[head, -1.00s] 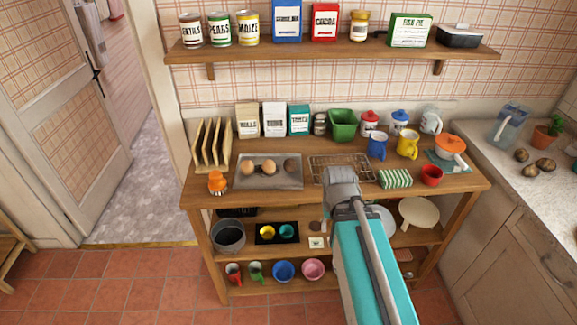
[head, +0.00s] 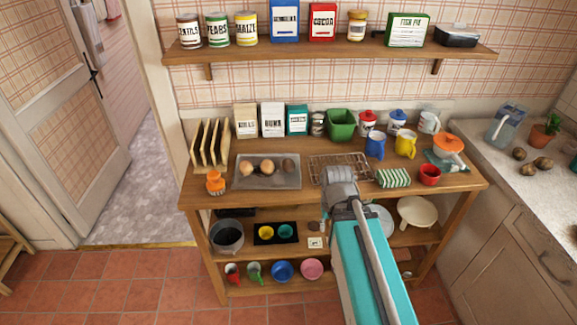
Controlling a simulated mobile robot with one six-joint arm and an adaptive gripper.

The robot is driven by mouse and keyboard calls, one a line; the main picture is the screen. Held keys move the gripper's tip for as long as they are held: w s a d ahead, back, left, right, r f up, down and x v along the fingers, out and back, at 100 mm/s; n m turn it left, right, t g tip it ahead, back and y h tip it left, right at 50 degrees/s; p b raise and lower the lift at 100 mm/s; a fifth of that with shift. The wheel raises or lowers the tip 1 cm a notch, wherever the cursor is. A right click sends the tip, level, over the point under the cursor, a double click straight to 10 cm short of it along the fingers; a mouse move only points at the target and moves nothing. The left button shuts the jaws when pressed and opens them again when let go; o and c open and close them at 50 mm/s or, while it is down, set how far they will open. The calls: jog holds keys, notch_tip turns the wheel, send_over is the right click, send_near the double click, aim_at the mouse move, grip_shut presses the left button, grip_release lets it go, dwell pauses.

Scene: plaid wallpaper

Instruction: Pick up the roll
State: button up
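A metal tray (head: 267,184) lies on the wooden table.
The wire rack (head: 352,160) lies right of the tray. A striped cloth (head: 394,178) and a red cup (head: 429,174) are further right. An orange-topped item (head: 215,182) and a wooden rack (head: 209,143) stand left. Boxes, a green bin (head: 341,124) and mugs line the back.

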dwell(0.3)
notch_tip(320, 180, up, 15)
jog(key=p, duration=1.5)
jog(key=shift+o, duration=1.2)
jog(key=shift+s, duration=0.1)
